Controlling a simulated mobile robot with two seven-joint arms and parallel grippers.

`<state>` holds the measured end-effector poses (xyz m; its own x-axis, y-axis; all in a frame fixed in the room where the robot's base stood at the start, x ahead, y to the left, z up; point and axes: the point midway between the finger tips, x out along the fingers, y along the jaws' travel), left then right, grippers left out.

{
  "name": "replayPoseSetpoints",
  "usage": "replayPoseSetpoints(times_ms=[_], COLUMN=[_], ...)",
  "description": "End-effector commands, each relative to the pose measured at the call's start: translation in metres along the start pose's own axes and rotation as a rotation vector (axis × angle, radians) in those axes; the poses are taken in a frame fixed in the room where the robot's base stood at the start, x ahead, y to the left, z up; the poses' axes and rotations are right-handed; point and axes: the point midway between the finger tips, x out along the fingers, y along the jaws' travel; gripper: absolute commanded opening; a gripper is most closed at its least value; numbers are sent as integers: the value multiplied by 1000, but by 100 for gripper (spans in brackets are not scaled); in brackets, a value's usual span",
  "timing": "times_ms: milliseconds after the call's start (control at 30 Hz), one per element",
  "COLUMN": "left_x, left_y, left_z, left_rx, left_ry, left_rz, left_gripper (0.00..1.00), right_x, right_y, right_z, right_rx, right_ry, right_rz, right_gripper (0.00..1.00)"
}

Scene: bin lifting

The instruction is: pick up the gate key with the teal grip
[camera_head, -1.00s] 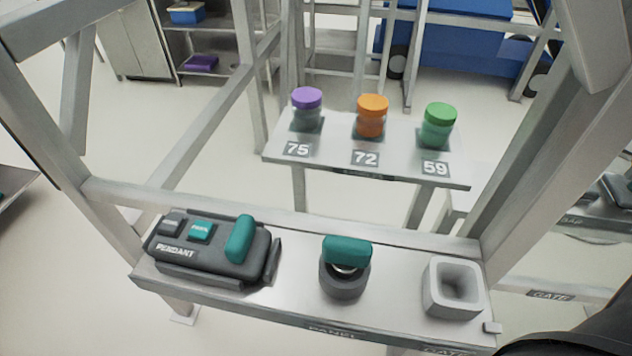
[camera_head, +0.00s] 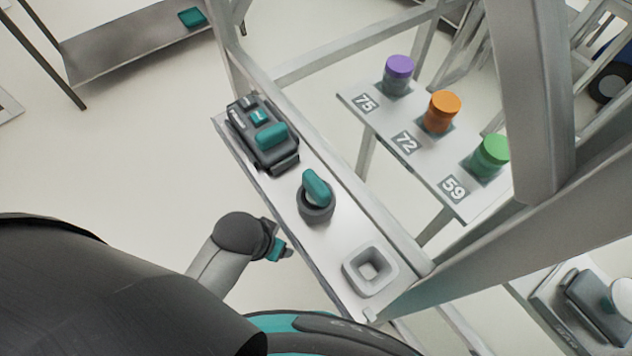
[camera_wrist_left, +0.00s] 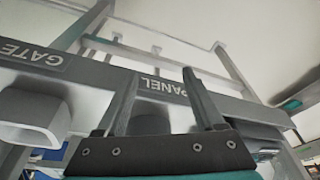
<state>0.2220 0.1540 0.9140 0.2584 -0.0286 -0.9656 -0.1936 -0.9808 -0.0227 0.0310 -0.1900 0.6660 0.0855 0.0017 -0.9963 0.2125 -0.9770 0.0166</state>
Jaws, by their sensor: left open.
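The gate key with the teal grip (camera_head: 317,186) stands in a round dark holder (camera_head: 316,211) in the middle of the narrow panel shelf (camera_head: 340,240). My left gripper (camera_head: 286,251) is just outside the shelf's near edge, below and left of the key, apart from it. In the left wrist view, the two fingers of my left gripper (camera_wrist_left: 160,76) are spread with nothing held. The shelf's front edge with the upside-down PANEL label (camera_wrist_left: 166,86) lies beyond them. The key's grip cannot be made out there. My right gripper is not in view.
A pendant (camera_head: 262,132) with a teal part sits at the shelf's far end. A pale square socket (camera_head: 370,270) is at the near end. Frame posts and a rail border the shelf. Purple (camera_head: 398,72), orange (camera_head: 441,112) and green (camera_head: 489,157) capped jars stand on a second shelf.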

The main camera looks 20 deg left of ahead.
Motion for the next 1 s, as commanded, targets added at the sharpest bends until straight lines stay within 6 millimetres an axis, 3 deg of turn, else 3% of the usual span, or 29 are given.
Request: replayPoseSetpoints(times_ms=[33,133,200,467,700,867,1000], left_x=[-23,-61,-90,-117,-142,-158,-170], left_y=[1,7,21,64,92,90,73], left_z=[-11,-34,-62,-114,-152,-166,-174], left_rx=[11,63,166,548,1039,1389,1657], left_ry=[15,46,86,156,183,140,58], left_rz=[5,27,71,185,246,254,253], left_gripper=[70,70,70,70,70,70,70], right_x=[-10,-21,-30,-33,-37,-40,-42], right_y=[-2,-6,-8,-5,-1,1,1], right_z=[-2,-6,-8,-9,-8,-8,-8], right_rx=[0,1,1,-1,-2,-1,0], right_ry=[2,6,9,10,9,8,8], right_rz=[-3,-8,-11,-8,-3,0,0], right_gripper=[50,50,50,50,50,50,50])
